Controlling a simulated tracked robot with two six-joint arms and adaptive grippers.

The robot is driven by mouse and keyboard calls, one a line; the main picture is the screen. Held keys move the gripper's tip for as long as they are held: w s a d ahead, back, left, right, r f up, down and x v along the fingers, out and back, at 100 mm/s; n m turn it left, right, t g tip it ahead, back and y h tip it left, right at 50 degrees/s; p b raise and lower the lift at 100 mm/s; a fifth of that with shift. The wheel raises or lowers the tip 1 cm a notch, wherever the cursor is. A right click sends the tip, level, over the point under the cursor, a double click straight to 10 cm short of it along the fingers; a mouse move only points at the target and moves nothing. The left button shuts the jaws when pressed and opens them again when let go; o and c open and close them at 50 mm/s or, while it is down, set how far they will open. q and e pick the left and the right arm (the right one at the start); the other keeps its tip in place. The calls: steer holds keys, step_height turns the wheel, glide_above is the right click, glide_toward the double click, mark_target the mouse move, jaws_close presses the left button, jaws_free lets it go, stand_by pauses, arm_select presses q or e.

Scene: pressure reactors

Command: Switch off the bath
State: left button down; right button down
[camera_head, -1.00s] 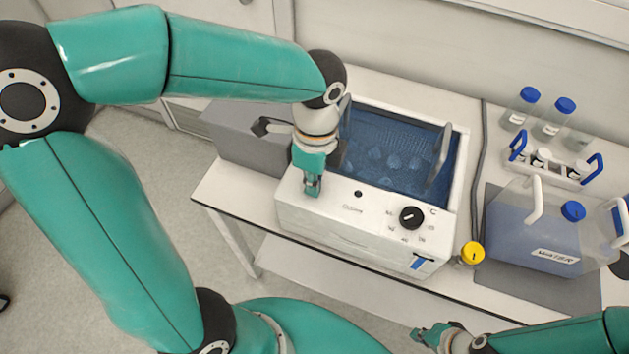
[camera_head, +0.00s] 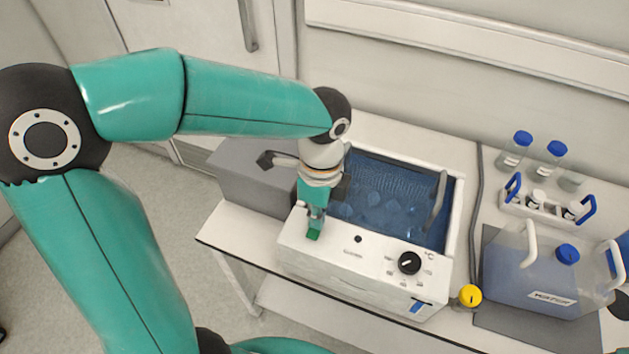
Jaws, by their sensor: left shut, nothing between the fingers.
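The bath is a white box (camera_head: 345,270) on the bench, with blue water (camera_head: 385,205) inside. Its front panel carries a black dial (camera_head: 409,263) at the right and a small dark round spot (camera_head: 358,239) near the middle. My left gripper (camera_head: 314,234) is shut and points down at the left part of the front panel. Its fingertips are at or just above the panel, and I cannot tell whether they touch. Whatever lies under the fingertips is hidden. My right gripper is out of view.
A yellow-capped tap (camera_head: 469,296) stands at the bath's right front. A blue-capped water canister (camera_head: 530,285), a white rack (camera_head: 545,207) with small bottles and several blue-capped bottles (camera_head: 515,150) are to the right. A grey box (camera_head: 250,180) is left of the bath.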

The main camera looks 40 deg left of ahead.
mark_target(314, 239)
arm_select(q)
step_height(314, 239, up, 11)
steer(key=s, duration=0.1)
steer(key=shift+s+d, duration=0.15)
steer(key=shift+s, duration=0.1)
stand_by(0.4)
